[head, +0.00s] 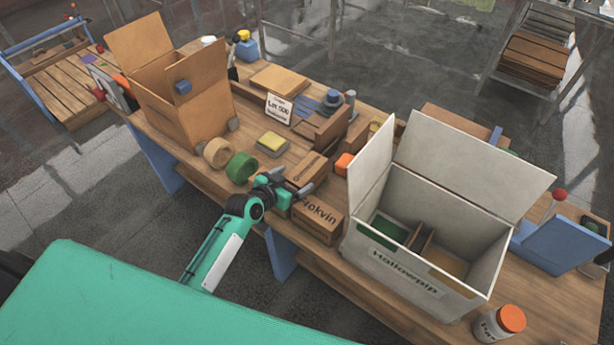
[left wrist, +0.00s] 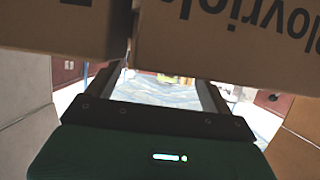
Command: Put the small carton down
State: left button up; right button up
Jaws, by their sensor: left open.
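My left gripper (head: 293,191) is open at the near edge of the wooden table, close beside two small brown cartons. One brown carton (head: 309,169) lies just beyond the gripper. The other, a printed brown carton (head: 319,219), sits to the right of the gripper at the table's front edge. I cannot tell which is the task's small carton. In the left wrist view, a brown carton face with upside-down dark lettering (left wrist: 230,35) fills the upper right. Another brown carton surface (left wrist: 55,28) is at upper left. Nothing is visibly clamped between the fingers. My right gripper is out of view.
A large white open box (head: 420,275) stands right of the cartons, with an orange-lidded jar (head: 501,322) in front. Green tape (head: 241,167) and tan tape (head: 216,153) lie left of the gripper. An open brown box (head: 190,115) stands farther left.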

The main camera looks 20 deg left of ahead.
aim_at(304, 171)
pick_arm(q)
jog(key=shift+r+p+x, duration=0.1)
jog(key=shift+p+x, duration=0.4)
jog(key=shift+x, duration=0.65)
jog(key=shift+r+p+x, duration=0.15)
jog(key=shift+p+x, duration=0.35)
jog(key=shift+x, duration=0.6)
jog(key=shift+w+d+f, duration=0.1)
jog(key=shift+w+f, duration=0.15)
jog(key=shift+w, duration=0.3)
jog(key=c, duration=1.8)
grip_shut()
jog(key=shift+r, duration=0.15)
